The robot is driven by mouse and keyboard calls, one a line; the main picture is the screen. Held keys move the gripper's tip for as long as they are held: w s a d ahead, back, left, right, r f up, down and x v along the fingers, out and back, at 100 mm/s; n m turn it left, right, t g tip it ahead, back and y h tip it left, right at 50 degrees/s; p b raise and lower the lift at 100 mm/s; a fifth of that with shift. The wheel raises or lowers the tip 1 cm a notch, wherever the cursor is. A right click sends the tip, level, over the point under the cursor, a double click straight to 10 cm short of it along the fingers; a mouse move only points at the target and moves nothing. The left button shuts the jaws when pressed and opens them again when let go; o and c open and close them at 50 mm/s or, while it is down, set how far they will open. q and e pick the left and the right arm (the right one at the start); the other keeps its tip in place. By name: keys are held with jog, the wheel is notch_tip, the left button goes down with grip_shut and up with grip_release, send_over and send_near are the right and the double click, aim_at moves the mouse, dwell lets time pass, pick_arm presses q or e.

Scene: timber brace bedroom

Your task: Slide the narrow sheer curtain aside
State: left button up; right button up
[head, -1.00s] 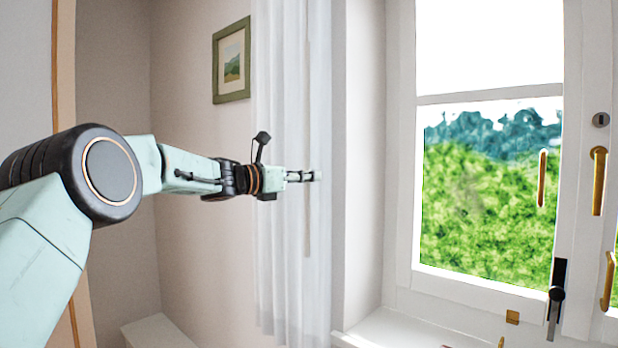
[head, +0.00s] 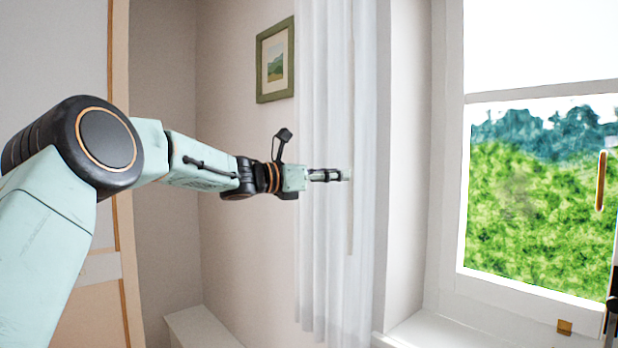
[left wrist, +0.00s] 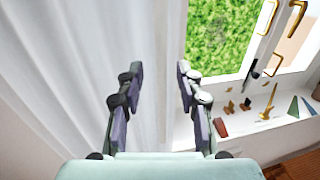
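The narrow sheer curtain (head: 325,90) is white and hangs in soft vertical folds beside the window recess. In the left wrist view the curtain (left wrist: 70,75) fills the left side and reaches behind the fingers. My left gripper (head: 345,174) is at the curtain in the head view, over its right half at mid height. In the left wrist view the left gripper (left wrist: 157,85) has its two fingers spread apart with nothing clearly held between them. I cannot tell whether the fingertips touch the cloth. My right gripper is not in view.
The window (head: 540,190) with brass handles stands to the right. Several small objects, including a brass one (left wrist: 268,105), stand on the window sill (left wrist: 240,122). A framed picture (head: 275,60) hangs on the wall left of the curtain. A low white ledge (head: 200,328) is below.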

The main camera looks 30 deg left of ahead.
pick_arm(q)
jog(key=v, duration=0.7)
jog(key=shift+w+d+f, duration=0.1)
jog(key=shift+f, duration=0.05)
